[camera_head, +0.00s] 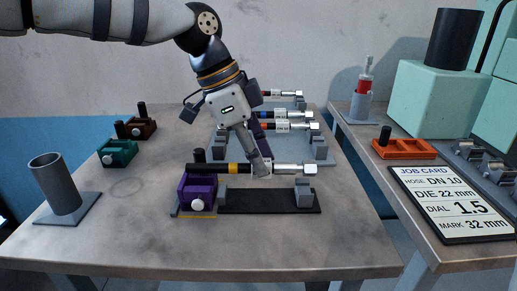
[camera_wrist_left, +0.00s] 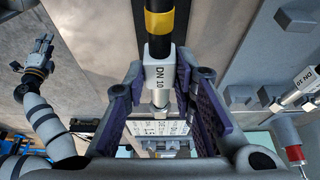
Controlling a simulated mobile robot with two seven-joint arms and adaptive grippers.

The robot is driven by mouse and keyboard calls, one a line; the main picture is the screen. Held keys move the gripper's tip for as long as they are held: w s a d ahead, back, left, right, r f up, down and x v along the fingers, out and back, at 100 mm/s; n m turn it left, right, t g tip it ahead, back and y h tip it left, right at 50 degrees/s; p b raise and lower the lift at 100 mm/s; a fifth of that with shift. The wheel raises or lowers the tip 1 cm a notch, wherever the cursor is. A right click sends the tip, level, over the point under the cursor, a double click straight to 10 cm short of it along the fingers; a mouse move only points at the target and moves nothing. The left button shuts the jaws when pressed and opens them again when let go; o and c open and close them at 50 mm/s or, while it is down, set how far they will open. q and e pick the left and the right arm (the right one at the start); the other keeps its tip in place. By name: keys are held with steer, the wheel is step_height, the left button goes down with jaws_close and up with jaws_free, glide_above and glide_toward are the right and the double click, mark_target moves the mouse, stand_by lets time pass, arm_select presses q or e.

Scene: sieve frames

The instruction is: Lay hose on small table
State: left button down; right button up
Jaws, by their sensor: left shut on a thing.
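My left gripper (camera_head: 260,168) is shut on a black hose with a yellow band (camera_head: 233,168) and a silver end fitting (camera_head: 290,169). In the left wrist view the hose (camera_wrist_left: 160,48) runs between the purple-padded fingers (camera_wrist_left: 160,105), and its white sleeve reads DN 10. The hose lies level over a low black stand (camera_head: 258,201). Its left part is by a purple block with a white knob (camera_head: 197,190), and its fitting is over a grey cradle (camera_head: 304,192). I cannot tell whether it touches them. My right gripper (camera_wrist_left: 40,58) shows small in the left wrist view.
Several other hoses lie on a grey rack (camera_head: 320,150) behind. Green (camera_head: 118,153) and brown (camera_head: 136,129) blocks and a grey cup (camera_head: 56,185) stand on the left of this grey table (camera_head: 120,235).

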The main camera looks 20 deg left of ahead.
mark_target(251, 172)
arm_select(q)
steer(key=shift+w+a, duration=0.1)
steer(key=shift+a, duration=0.05)
steer(key=shift+f, duration=1.45)
steer(key=shift+f, duration=0.6)
steer(key=shift+a, duration=0.45)
stand_by(0.4)
steer(key=c, duration=1.2)
jaws_free()
steer(key=shift+s, duration=0.2)
steer(key=shift+c, duration=0.2)
steer(key=v, duration=1.2)
